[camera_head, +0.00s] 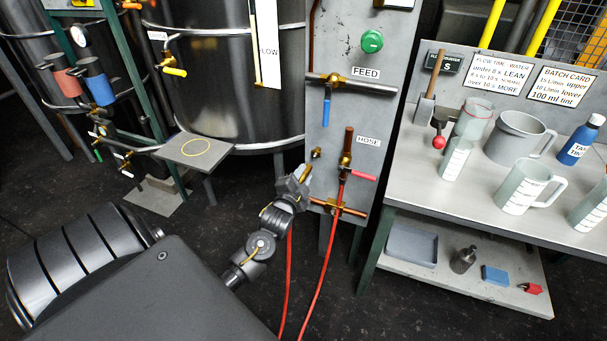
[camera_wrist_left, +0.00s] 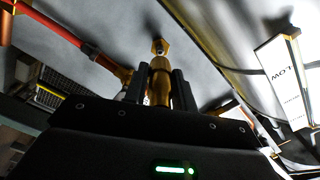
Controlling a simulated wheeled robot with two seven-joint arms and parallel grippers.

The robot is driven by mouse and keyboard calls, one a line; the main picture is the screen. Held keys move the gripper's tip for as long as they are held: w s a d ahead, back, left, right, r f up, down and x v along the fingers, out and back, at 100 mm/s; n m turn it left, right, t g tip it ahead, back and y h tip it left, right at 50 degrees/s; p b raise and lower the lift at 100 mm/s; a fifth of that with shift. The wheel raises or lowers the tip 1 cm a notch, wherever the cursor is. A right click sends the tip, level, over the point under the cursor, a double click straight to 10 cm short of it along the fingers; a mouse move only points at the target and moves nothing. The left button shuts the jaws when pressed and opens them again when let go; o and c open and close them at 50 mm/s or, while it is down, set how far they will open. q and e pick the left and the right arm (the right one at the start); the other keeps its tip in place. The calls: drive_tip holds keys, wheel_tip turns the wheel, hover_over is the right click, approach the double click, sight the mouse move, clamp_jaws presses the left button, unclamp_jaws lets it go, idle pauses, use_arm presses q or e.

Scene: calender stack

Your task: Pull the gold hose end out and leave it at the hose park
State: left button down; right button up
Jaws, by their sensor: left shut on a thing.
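My left gripper (camera_head: 302,175) is shut on the gold hose end (camera_wrist_left: 160,88), in front of the grey panel. In the left wrist view the hose end stands between the two dark fingers and points at a brass fitting (camera_wrist_left: 160,46) on the panel. A small gap appears to part them. The fitting also shows in the head view (camera_head: 316,153), just above the gripper. A red hose (camera_head: 288,275) hangs below the gripper. I see no label reading hose park. A grey plate with a yellow ring (camera_head: 195,150) stands to the left. My right gripper is out of view.
The HOSE valve (camera_head: 346,160) with a red handle and the FEED valve (camera_head: 327,100) with a blue handle are close on the right. A steel tank (camera_head: 225,80) stands behind. A bench (camera_head: 440,185) with jugs is at the right. Dark floor is open below.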

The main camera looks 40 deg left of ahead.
sight(307, 168)
use_arm(q)
drive_tip(key=shift+s+p, duration=0.1)
drive_tip(key=shift+p, duration=0.3)
drive_tip(key=shift+w, duration=0.3)
drive_tip(key=shift+x, duration=0.85)
drive_tip(key=shift+b+x, duration=0.3)
drive_tip(key=shift+x, duration=0.5)
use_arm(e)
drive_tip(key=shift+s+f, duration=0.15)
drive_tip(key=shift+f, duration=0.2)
use_arm(q)
drive_tip(key=c, duration=1.9)
unclamp_jaws()
clamp_jaws()
